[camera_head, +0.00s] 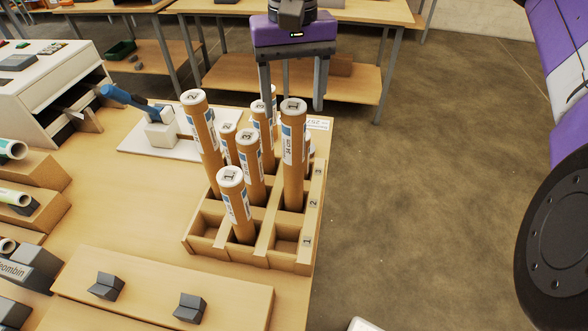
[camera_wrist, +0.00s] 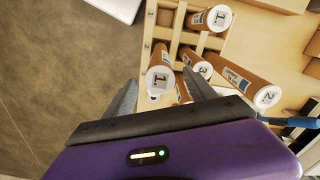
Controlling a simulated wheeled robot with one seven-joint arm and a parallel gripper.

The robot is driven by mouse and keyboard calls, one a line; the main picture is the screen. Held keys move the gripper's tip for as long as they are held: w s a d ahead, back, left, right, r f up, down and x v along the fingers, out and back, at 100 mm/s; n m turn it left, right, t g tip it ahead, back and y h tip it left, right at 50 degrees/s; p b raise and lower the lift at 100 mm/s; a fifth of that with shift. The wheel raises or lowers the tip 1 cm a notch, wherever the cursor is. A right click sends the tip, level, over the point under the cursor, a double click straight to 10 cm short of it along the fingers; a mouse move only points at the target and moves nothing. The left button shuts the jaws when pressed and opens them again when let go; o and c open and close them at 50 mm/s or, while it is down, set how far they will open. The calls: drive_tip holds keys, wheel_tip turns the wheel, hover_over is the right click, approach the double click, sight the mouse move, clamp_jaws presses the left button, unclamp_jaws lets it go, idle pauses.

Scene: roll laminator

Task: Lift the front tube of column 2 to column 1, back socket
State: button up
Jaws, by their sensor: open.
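The wooden rack (camera_head: 276,262) has column numbers 1, 2 and 3 along its right side, 1 nearest. A tall brown tube (camera_head: 292,160) with a white cap marked 1 and a "34 cm" label stands at the numbered end of column 2; its cap also shows in the wrist view (camera_wrist: 160,80). My gripper (camera_head: 293,112) is open, pointing down, its fingers to either side of that tube's top. In the wrist view the cap lies between the fingertips; I cannot tell whether they touch it. Column 1's back socket (camera_head: 205,224), at the left end, looks empty.
A shorter tube (camera_head: 235,200) stands in column 1's middle socket. A tall leaning tube (camera_head: 203,135) and several others crowd behind and left of the gripped area. Column 1's front socket (camera_head: 287,236) is empty. A blue-handled tool (camera_head: 130,101) stands on a white board at left.

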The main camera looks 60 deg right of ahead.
sight(293, 128)
drive_tip(key=shift+s+f+p, duration=0.1)
drive_tip(key=shift+f+p, duration=0.55)
drive_tip(key=shift+f, duration=2.55)
clamp_jaws()
